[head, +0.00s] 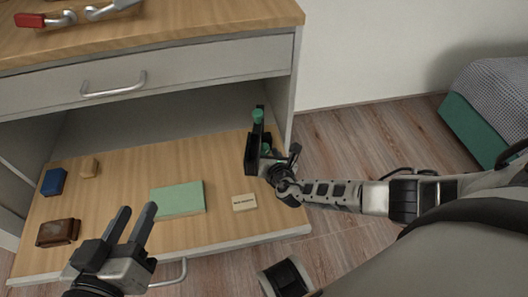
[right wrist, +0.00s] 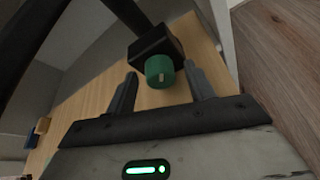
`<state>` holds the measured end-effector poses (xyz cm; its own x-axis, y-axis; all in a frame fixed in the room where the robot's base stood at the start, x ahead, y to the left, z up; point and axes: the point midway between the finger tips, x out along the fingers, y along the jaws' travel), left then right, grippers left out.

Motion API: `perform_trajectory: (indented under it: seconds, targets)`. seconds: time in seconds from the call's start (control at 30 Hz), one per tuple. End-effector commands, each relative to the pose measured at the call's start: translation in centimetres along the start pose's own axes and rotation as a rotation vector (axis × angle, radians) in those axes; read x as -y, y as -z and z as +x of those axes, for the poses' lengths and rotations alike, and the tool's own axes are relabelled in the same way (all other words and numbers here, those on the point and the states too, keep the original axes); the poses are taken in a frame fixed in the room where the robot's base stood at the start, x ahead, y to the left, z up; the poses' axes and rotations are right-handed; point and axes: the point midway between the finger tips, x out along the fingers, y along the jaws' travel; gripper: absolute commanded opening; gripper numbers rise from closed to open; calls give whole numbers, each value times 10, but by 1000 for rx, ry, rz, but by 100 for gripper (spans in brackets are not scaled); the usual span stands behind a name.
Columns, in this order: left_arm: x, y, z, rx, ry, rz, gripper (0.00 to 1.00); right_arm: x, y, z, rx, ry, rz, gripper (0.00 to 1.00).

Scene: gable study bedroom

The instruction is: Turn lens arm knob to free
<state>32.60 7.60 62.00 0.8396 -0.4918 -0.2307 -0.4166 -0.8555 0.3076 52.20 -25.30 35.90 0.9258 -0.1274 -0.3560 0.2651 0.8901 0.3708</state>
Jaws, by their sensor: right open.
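The green knob (right wrist: 160,71) has a small pale mark on its face and sits on a black block (right wrist: 157,44). My right gripper (right wrist: 161,76) is open, with its fingers on either side of the knob; contact cannot be told. In the head view my right gripper (head: 276,157) is over the right side of the pulled-out wooden board, by a black upright part (head: 256,135) with a green top (head: 257,115). It hides much of the device there. My left gripper (head: 130,222) is open and empty over the board's front left.
The board (head: 120,180) carries a green block (head: 177,199), a small lettered card (head: 244,202), a brown case (head: 58,232), a blue box (head: 53,181) and a small wooden block (head: 89,168). A closed drawer (head: 150,80) is above. Wooden floor (head: 350,135) lies right.

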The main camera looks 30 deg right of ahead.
Motion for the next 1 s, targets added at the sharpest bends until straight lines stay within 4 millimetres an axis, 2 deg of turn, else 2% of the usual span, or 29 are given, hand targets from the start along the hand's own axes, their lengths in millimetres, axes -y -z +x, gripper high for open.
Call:
perform_trajectory:
  seconds: [0.13, 0.17, 0.3, 0.67, 1.0]
  targets:
    - [0, 1, 0, -2, 0, -3, 36, 0, 0, 0, 0, 0, 0, 54]
    - [0, 1, 0, -2, 0, -4, 36, 0, 0, 0, 0, 0, 0, 48]
    - [0, 1, 0, -2, 1, -4, 36, 0, 0, 0, 0, 1, 0, 9]
    - [-1, 3, -1, 3, 6, 7, 36, 0, -1, 0, 2, 18, -38, 9]
    - [3, -2, -3, 47, 39, 56, 36, -3, -1, -1, 8, 99, -238, 9]
